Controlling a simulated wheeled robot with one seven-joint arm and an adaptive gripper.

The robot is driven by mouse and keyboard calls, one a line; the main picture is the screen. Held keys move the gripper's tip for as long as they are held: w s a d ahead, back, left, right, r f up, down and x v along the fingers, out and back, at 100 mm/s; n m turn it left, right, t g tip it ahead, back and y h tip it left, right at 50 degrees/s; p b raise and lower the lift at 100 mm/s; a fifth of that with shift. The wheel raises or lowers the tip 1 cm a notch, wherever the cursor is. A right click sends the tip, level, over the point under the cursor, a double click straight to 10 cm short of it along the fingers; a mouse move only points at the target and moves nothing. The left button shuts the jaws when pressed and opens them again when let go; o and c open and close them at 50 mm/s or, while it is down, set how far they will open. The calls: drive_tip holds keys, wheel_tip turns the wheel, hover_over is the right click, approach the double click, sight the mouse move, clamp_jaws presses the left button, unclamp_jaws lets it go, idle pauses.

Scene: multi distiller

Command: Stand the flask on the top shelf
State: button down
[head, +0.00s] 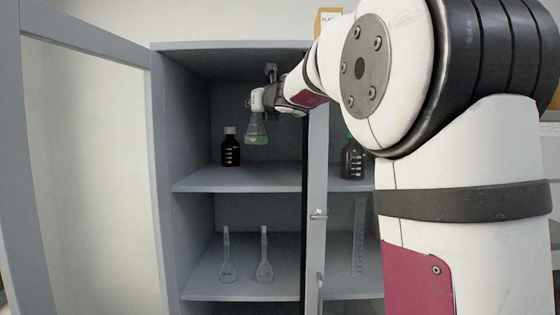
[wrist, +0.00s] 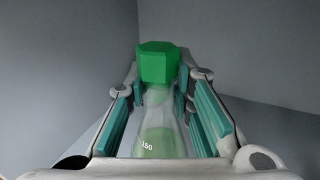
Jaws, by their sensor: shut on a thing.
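The flask (head: 257,132) is a clear conical one with green liquid in its base. It is upright inside the cabinet, in front of the back wall and over the top shelf (head: 240,180). In the wrist view the flask (wrist: 158,125) has a green stopper (wrist: 157,62) and a "150" mark. My gripper (head: 257,101) is shut on the flask near its neck, with teal finger pads (wrist: 158,92) on both sides. The flask's base looks a little above the shelf surface; I cannot tell the exact gap.
A dark bottle with a white cap (head: 231,148) stands left of the flask on the same shelf. Another dark bottle (head: 352,158) stands behind the right door. Two volumetric flasks (head: 264,260) stand on the lower shelf. The left door (head: 90,150) is open.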

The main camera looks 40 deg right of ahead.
sight(258, 119)
drive_tip(key=f, duration=0.1)
drive_tip(key=f+b, duration=0.1)
drive_tip(key=f, duration=0.1)
drive_tip(key=f+b, duration=0.1)
drive_tip(key=shift+w+f, duration=0.15)
drive_tip(key=shift+w, duration=0.2)
drive_tip(key=shift+s+f+b, duration=0.15)
drive_tip(key=shift+f+b, duration=0.6)
drive_tip(key=shift+f, duration=0.55)
drive_tip(key=shift+s+f+b, duration=0.1)
drive_tip(key=shift+f+b, duration=0.6)
drive_tip(key=shift+f, duration=0.55)
drive_tip(key=shift+f, duration=0.1)
drive_tip(key=c, duration=1.4)
unclamp_jaws()
